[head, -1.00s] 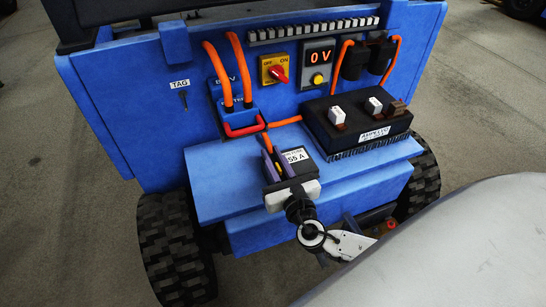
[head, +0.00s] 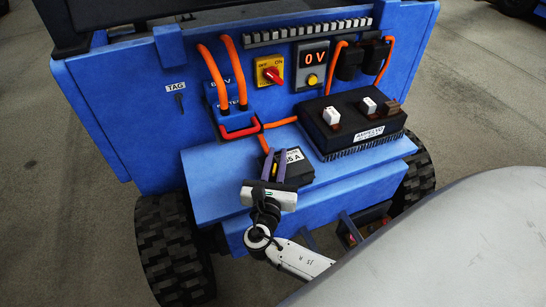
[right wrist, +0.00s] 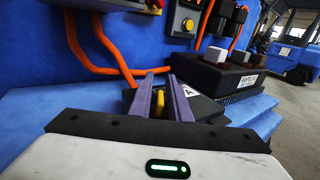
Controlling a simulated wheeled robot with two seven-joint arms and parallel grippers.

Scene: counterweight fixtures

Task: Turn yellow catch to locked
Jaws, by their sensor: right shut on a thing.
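The yellow catch (right wrist: 159,106) shows between the two purple fingers of my right gripper (right wrist: 159,88) in the right wrist view. It is on or against a black box (right wrist: 203,108) marked with an "A" label, on the blue ledge. In the head view, my right gripper (head: 273,163) is at the left side of this box (head: 296,168), with only a sliver of yellow showing between the fingers. The gripper is shut on the catch. The catch's lower part and any lock marking are hidden. My left gripper is not in view.
A black block with switches (head: 350,123) stands to the right. The ledge's left part (head: 215,180) is clear.

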